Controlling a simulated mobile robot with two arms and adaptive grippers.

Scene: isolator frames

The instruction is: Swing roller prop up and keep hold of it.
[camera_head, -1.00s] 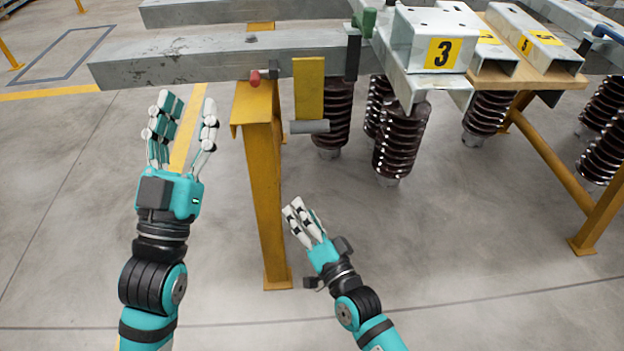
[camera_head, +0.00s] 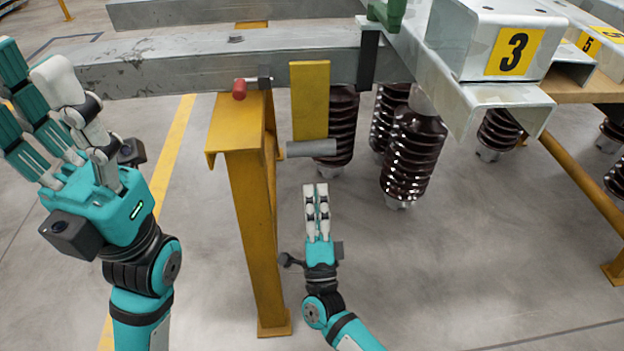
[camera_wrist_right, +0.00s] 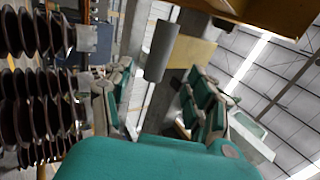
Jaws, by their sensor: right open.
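The roller prop hangs down from the front beam in the head view, as a yellow plate (camera_head: 310,98) with a grey roller (camera_head: 311,148) across its lower end. My right gripper (camera_head: 316,190) is just below the roller, pointing up, empty and apart from it. In the right wrist view its fingers (camera_wrist_right: 160,92) stand spread, with the roller (camera_wrist_right: 162,50) beyond and between them and the yellow plate (camera_wrist_right: 195,52) behind. My left gripper (camera_head: 50,95) is at the left, raised in front of the beam's left end, with fingers spread and empty.
A yellow trestle leg (camera_head: 252,210) stands left of my right gripper. A red-handled pin (camera_head: 240,89) sits on the beam (camera_head: 180,62) above it. Dark ribbed insulators (camera_head: 412,150) hang to the right. A bracket marked 3 (camera_head: 500,45) is at upper right. The floor below is clear.

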